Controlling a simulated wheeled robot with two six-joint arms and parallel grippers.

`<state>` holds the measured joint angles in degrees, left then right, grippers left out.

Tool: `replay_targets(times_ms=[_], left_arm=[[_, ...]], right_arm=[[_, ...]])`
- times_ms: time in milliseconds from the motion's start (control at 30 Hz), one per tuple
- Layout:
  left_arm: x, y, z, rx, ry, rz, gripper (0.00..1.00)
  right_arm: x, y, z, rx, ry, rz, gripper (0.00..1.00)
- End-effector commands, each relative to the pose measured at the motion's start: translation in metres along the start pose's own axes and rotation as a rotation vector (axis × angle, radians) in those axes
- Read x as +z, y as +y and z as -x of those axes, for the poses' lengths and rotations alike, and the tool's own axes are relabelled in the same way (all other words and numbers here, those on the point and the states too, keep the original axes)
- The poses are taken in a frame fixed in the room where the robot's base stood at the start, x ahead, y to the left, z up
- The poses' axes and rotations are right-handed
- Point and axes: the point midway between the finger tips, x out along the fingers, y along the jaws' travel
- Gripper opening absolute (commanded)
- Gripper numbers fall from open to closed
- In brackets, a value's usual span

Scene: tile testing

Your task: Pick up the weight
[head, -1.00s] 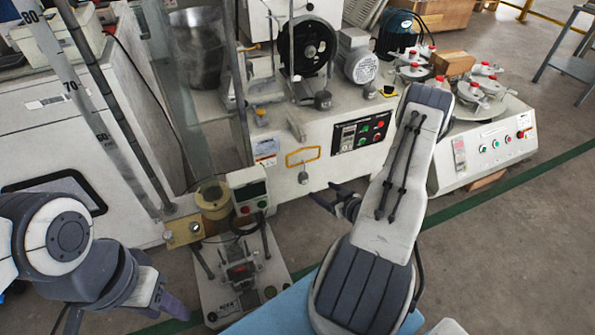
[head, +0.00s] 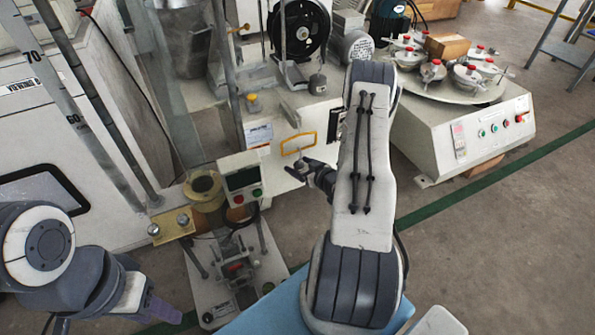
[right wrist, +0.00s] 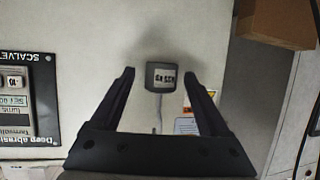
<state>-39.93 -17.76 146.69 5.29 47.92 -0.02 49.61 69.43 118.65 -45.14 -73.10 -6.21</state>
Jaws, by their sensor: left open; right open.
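The weight (right wrist: 161,76) is a small dark grey block with a white label, in the right wrist view. It sits ahead of and between the spread fingers of my right gripper (right wrist: 165,82), with no visible contact. A thin light line runs from it against the white machine front. In the head view my right gripper (head: 302,171) is at the white machine's front, under a yellow frame; the weight is hard to tell apart from the fingers there. My left gripper (head: 160,309) is low at the left, open and empty, away from the weight.
The abrasion machine's control panel (right wrist: 28,98) is left of my right gripper in the wrist view. A brown box (right wrist: 277,22) is at upper right. In the head view, a press-like stand (head: 232,268) stands between my arms. A rotary machine (head: 465,140) is at right.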

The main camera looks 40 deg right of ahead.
Motion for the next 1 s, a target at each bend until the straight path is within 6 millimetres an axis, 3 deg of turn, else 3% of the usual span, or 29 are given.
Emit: replay_targets(times_ms=[233,267,433,467,800,1000], left_arm=[[0.0,0.0,-0.001,0.0,0.0,0.0,0.45],[0.0,0.0,-0.001,0.0,0.0,0.0,0.45],[0.0,0.0,-0.001,0.0,0.0,0.0,0.45],[0.0,0.0,-0.001,0.0,0.0,0.0,0.45],[0.0,0.0,0.001,0.0,0.0,0.0,0.45],[-0.001,0.001,0.013,0.0,0.0,0.0,0.45]], right_arm=[[-0.001,-0.001,-0.003,-0.001,0.0,0.0,0.79],[-0.001,-0.001,-0.003,-0.001,0.0,0.0,0.72],[-0.001,-0.002,-0.003,-0.002,0.0,0.0,0.07],[-0.001,-0.002,-0.003,-0.002,0.0,0.0,0.0],[-0.003,-0.002,-0.003,-0.002,0.001,0.001,0.0],[-0.016,-0.002,0.003,-0.002,0.002,0.001,0.0]])
